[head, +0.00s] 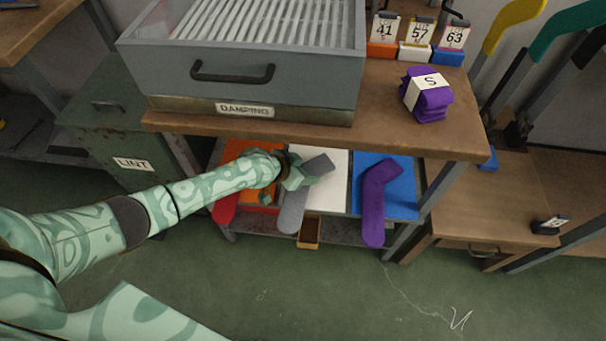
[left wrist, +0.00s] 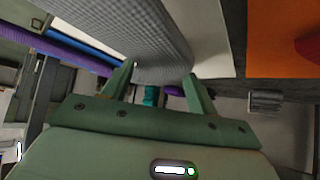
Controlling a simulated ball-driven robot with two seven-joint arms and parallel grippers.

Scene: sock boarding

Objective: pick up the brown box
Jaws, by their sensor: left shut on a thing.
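A small brown box (head: 309,233) sits low under the workbench, below the coloured panels, and looks open at the top. My left gripper (head: 304,174) is above it, apart from it, at the grey sock. The grey sock (head: 291,218) lies over the white panel, its foot hanging down over the front edge. In the left wrist view my left gripper's fingers (left wrist: 160,92) are shut on the grey ribbed sock (left wrist: 135,35). The brown box cannot be made out in the left wrist view. My right gripper is not in view.
A red sock (head: 226,206) lies on the orange panel and a purple sock (head: 374,205) on the blue panel (head: 402,195). The workbench (head: 390,130) overhangs them, bearing a grey damping box (head: 240,85) and a folded purple bundle (head: 428,100).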

